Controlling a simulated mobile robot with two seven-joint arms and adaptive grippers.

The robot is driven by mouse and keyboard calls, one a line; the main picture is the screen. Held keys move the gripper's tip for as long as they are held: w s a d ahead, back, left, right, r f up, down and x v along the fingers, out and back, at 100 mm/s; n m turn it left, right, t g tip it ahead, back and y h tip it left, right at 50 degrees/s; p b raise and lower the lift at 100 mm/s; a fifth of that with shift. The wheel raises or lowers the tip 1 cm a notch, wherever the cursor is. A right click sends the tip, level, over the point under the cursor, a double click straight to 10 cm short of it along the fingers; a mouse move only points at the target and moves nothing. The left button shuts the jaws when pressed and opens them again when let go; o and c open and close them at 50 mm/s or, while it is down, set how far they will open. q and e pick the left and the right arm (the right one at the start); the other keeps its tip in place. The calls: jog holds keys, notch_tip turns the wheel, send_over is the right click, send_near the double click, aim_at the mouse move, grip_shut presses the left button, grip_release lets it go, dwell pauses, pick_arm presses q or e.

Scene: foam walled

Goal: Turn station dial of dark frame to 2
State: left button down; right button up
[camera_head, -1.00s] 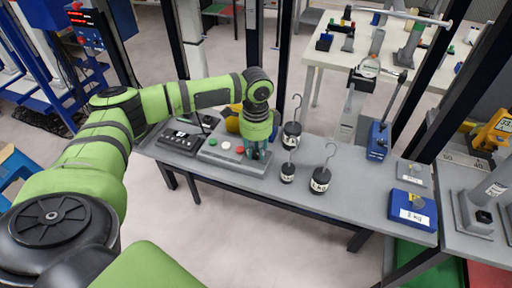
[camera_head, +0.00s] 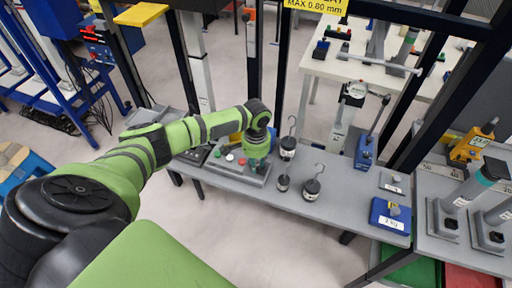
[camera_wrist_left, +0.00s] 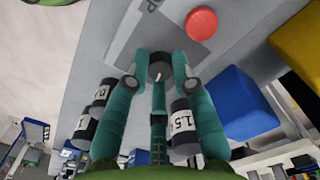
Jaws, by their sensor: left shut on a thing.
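A grey control box (camera_head: 222,168) with green, white and red buttons sits on the grey bench in the head view. The box also shows in the left wrist view (camera_wrist_left: 122,45). Its black round dial (camera_wrist_left: 160,66), with a pale pointer mark, is beside the red button (camera_wrist_left: 202,23). My left gripper (camera_head: 256,164) points down at the box's right end. In the left wrist view its teal fingers (camera_wrist_left: 160,74) are shut around the dial. The dial's numbers cannot be read, and the gripper hides the dial in the head view.
Several black hooked weights, one of them (camera_head: 313,189), stand just right of the box on the bench (camera_head: 345,207). A blue block labelled in kilograms (camera_head: 390,222) lies further right. Dark upright posts (camera_head: 252,60) rise behind. A blue bin (camera_wrist_left: 240,105) shows beside the fingers.

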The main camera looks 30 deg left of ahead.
pick_arm(q)
jog(key=shift+n+p, duration=0.85)
jog(key=shift+n, duration=0.15)
jog(key=c, duration=1)
grip_release()
jog(key=shift+c, duration=0.2)
jog(key=shift+r, duration=0.2)
notch_tip(320, 180, up, 12)
jog(key=shift+f, duration=0.15)
